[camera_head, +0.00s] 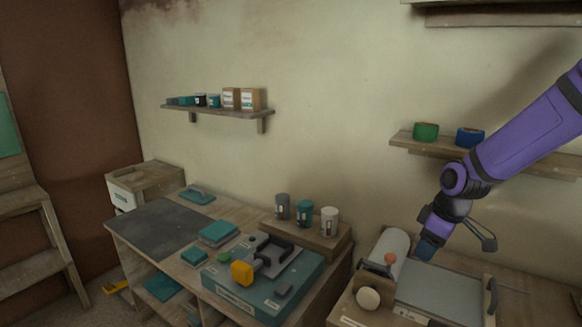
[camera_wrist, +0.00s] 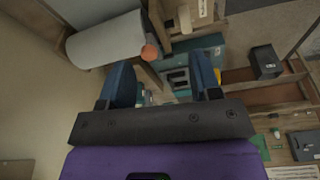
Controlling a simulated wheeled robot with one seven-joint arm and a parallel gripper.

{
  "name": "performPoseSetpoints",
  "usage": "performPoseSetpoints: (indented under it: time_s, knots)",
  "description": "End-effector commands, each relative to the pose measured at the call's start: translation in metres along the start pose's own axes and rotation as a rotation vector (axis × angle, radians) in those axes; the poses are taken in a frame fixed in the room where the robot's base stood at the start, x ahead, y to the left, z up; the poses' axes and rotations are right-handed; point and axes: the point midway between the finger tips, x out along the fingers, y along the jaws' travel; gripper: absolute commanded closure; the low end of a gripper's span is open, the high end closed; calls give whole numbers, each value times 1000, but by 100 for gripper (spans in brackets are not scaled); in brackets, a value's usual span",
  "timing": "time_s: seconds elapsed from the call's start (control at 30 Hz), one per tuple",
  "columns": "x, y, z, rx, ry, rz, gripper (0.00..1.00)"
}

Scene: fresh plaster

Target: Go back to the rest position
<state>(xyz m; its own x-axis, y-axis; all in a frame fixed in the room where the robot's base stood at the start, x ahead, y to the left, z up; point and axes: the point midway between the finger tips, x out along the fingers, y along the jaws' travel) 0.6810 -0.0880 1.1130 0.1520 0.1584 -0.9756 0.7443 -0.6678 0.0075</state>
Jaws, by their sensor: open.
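My purple arm reaches in from the right in the head view. My gripper (camera_head: 428,248) hangs above the right-hand bench, close to the wall and beside a white roll (camera_head: 388,252). In the wrist view my gripper (camera_wrist: 166,85) shows two blue fingers spread apart with nothing between them. The white roll also shows in the wrist view (camera_wrist: 105,40), at the upper left beyond the left finger.
A grey flat plate (camera_head: 440,292) lies on the right bench. A teal case (camera_head: 262,290) with a yellow knob (camera_head: 242,272) sits on the left bench. Three canisters (camera_head: 304,214) stand on a wooden riser. A wall shelf (camera_head: 430,145) with green and blue rolls is behind my arm.

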Motion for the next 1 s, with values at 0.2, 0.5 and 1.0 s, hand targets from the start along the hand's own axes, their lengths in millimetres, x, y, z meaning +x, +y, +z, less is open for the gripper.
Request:
performPoseSetpoints:
  time_s: [0.2,0.5,1.0]
  knots:
    - [-38,-27,10,105,-115,104,42]
    - [-103,-68,24,293,-149,252,42]
    - [-204,-156,68,633,59,356,42]
